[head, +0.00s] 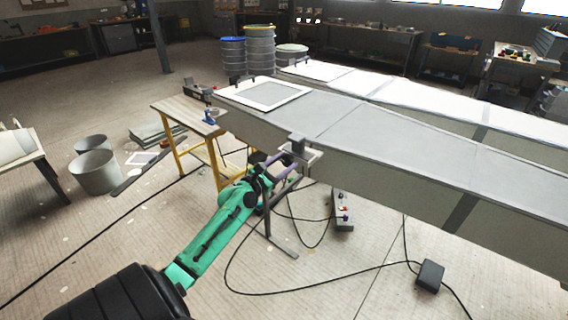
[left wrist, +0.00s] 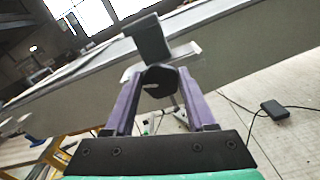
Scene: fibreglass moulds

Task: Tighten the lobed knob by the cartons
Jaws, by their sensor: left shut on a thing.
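In the left wrist view a dark lobed knob (left wrist: 160,80) sits between the purple fingers of my left gripper (left wrist: 161,88), which is shut on it. The knob is on a grey clamp (left wrist: 149,40) at the edge of the long mould table. In the head view my left gripper (head: 289,165) reaches the same clamp (head: 298,144) from below left. There the knob is mostly hidden by the fingers and clamp. I cannot make out any cartons. My right gripper is not in view.
The long grey mould table (head: 400,130) runs across to the right. A yellow-legged wooden bench (head: 180,113) stands left of the clamp. Cables, a black box (head: 430,276) and a control box (head: 342,212) lie on the floor. Grey buckets (head: 96,172) stand at left.

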